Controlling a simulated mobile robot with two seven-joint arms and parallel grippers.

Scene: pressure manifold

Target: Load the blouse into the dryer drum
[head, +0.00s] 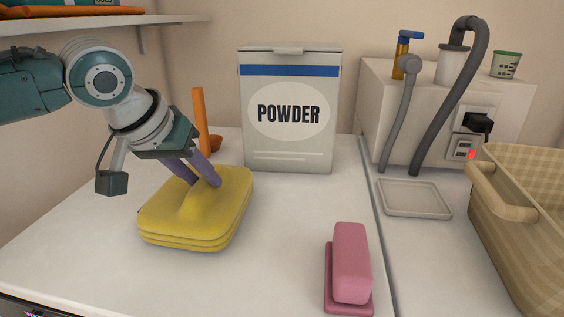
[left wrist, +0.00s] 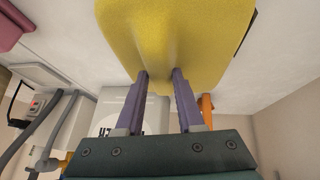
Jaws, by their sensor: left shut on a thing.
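A folded yellow cloth (head: 215,222), which I take to be the blouse, lies in a neat stack on the white top at the left. My left gripper (head: 202,181) comes down on it from the upper left. Its purple fingers are shut on a raised fold in the middle of the cloth. In the left wrist view the blouse (left wrist: 180,35) fills the top, with the fold pinched between the fingertips (left wrist: 161,74). The blouse still appears to rest on the surface. The right gripper and the dryer drum are not in view.
A POWDER box (head: 288,145) stands behind, with an orange upright object (head: 201,118) to its left. A pink brush-like block (head: 350,262) lies front right. A shallow grey tray (head: 415,198) and a woven basket (head: 520,225) are at the right. A shelf (head: 110,22) overhangs the upper left.

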